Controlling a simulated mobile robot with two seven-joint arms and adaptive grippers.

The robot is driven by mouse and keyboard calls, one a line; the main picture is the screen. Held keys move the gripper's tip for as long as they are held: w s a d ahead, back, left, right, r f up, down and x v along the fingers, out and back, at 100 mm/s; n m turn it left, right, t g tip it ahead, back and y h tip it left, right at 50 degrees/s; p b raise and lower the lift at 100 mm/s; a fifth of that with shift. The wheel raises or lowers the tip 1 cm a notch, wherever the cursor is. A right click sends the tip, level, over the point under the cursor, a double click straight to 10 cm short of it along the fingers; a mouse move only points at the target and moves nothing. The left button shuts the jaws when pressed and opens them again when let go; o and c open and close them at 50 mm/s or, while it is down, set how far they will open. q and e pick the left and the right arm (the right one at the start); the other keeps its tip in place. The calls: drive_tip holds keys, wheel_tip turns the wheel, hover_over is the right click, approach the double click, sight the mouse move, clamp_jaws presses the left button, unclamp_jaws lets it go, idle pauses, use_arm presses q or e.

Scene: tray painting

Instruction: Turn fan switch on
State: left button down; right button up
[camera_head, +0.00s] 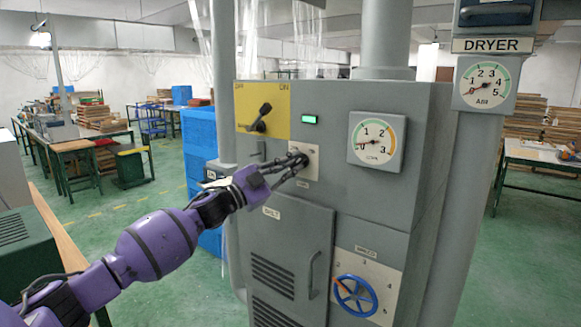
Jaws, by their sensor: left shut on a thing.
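A grey machine cabinet (387,204) stands in front of me. A small white switch plate (310,172) is on its upper front, with a label under it too small to read. My left gripper (300,160) reaches in from the left and is shut on the knob at this plate, which I take to be the fan switch. The fingers hide most of the knob, so I cannot tell its position. My right gripper is not in view.
Above left is a yellow OFF/ON panel (275,93) with a black lever (262,115) tilted towards ON. A green lamp (309,119) is lit. A dial gauge (376,142) is right of the plate. A blue handwheel (355,296) and a door handle (311,275) stick out below.

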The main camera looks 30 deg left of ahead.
use_arm(q)
drive_tip(key=shift+r, duration=0.1)
idle(0.3)
drive_tip(key=c, duration=1.8)
unclamp_jaws()
drive_tip(key=shift+o, duration=0.2)
drive_tip(key=shift+s+a+f, duration=0.1)
drive_tip(key=shift+s+f, duration=0.05)
drive_tip(key=shift+f, duration=0.05)
drive_tip(key=v, duration=1.1)
drive_tip(key=shift+s, duration=0.3)
drive_tip(key=shift+a, duration=0.1)
